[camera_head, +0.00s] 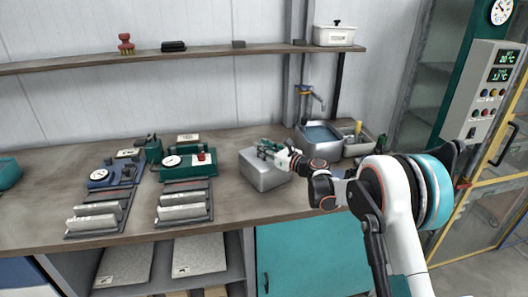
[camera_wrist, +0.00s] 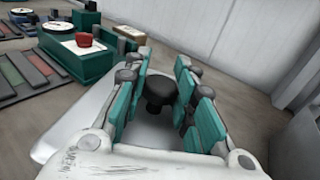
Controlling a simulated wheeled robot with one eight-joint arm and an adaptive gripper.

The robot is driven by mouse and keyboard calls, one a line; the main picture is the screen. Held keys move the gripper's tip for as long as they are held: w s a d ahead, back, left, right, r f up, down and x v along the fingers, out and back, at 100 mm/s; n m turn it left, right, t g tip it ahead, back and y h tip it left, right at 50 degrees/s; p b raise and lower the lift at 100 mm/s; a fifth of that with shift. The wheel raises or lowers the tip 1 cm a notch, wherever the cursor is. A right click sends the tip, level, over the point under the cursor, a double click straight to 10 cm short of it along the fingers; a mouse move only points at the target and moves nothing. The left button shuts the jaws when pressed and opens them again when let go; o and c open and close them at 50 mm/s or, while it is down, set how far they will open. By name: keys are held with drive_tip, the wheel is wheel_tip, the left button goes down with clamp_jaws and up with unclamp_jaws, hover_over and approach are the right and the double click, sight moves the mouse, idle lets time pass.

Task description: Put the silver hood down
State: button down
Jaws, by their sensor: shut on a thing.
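The silver hood (camera_head: 264,173) is a box-like metal cover at the middle of the bench, right of the green device. It also shows in the wrist view (camera_wrist: 75,128), under my gripper. My gripper (camera_head: 270,149) is at the top of the hood. In the wrist view my gripper (camera_wrist: 160,90) has its teal fingers on both sides of the hood's black knob (camera_wrist: 160,88), shut on it. The hood looks upright and at or very near the bench top; I cannot tell whether its lower edge touches. What lies under it is hidden.
A green device (camera_head: 188,165) with a red knob and a blue device (camera_head: 100,178) stand to the left, with grey blocks in front. A sink (camera_head: 318,137) is behind to the right. A shelf (camera_head: 200,56) runs above. Bare bench (camera_head: 232,215) lies in front of the hood.

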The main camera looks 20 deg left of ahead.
drive_tip(key=c, duration=1.2)
unclamp_jaws()
drive_tip(key=shift+f, duration=0.15)
drive_tip(key=shift+c, duration=0.2)
drive_tip(key=shift+r, duration=0.2)
drive_tip(key=p+v, duration=0.2)
drive_tip(key=v, duration=1)
drive_tip(key=shift+p, duration=0.3)
drive_tip(key=shift+s, duration=0.1)
